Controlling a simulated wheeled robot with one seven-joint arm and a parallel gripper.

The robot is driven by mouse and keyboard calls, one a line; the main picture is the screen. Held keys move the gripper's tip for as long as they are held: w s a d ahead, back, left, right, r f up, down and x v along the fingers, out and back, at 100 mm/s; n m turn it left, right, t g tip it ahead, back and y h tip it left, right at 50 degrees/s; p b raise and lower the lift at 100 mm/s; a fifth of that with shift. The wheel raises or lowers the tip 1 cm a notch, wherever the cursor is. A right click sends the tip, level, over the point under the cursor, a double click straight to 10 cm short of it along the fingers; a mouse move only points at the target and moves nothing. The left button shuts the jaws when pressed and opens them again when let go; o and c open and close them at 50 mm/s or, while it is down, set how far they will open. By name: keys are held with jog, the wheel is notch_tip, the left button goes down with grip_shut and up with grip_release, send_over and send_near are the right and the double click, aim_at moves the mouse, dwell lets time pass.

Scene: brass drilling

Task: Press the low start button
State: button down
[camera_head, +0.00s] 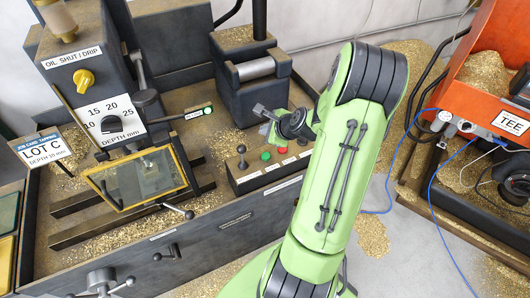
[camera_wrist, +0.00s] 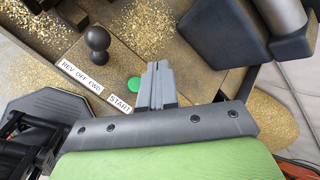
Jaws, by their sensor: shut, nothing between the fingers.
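In the wrist view the green button (camera_wrist: 133,84) shows just left of my fingers, above a START label (camera_wrist: 119,104). My gripper (camera_wrist: 157,66) is shut and empty, its fingers pointing over the panel. In the head view my gripper (camera_head: 260,110) is above and behind the green button, apart from it in the picture. The height of the fingertips over the panel is hard to tell. The red button does not show in the wrist view.
A black ball-topped lever (camera_wrist: 97,40) stands left of the button, by a REV OFF FWD label (camera_wrist: 82,76). A dark block with a steel cylinder (camera_head: 256,68) rises behind the panel. An orange bin (camera_head: 490,70) stands at right. Brass chips lie about.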

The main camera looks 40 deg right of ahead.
aim_at(267, 157)
notch_tip(267, 157, down, 9)
jog(key=b, duration=0.7)
jog(key=shift+d+b, duration=0.15)
jog(key=shift+b, duration=0.15)
jog(key=shift+s, duration=0.1)
dwell(1.3)
jog(key=shift+f+b, duration=0.3)
jog(key=shift+f, duration=0.05)
